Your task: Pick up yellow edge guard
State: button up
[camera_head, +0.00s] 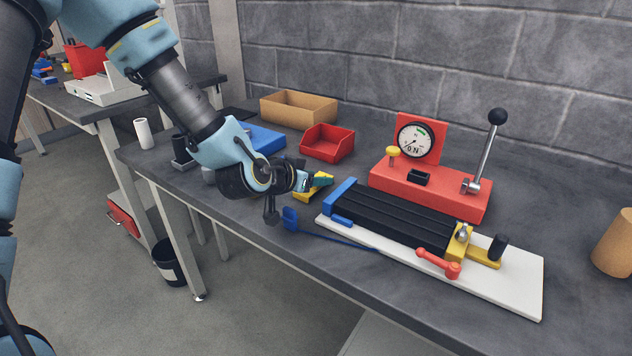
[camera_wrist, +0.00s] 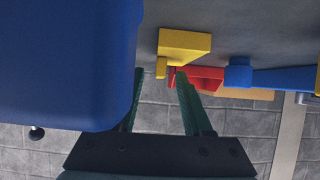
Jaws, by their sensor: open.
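The yellow edge guard (camera_head: 313,194) lies on the grey bench, left of the blue end of the strip rack. My gripper (camera_head: 321,181) is over it in the head view and partly hides it. In the wrist view the yellow edge guard (camera_wrist: 186,45) shows as a block with a short leg, just beyond the fingertips. My gripper (camera_wrist: 160,71) has its two green fingers apart there, with nothing between them. I cannot tell whether a finger touches the guard.
The blue rack end (camera_head: 340,194) is close on the right; a large blue surface (camera_wrist: 65,60) fills the wrist view's left. A red bin (camera_head: 328,142) and tan box (camera_head: 298,108) stand behind. A blue long-handled tool (camera_head: 330,239) lies in front. A red gauge stand (camera_head: 430,190) is farther right.

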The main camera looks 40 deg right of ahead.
jog(key=shift+w+d+f, duration=0.1)
jog(key=shift+d, duration=0.1)
grip_shut()
dwell(0.3)
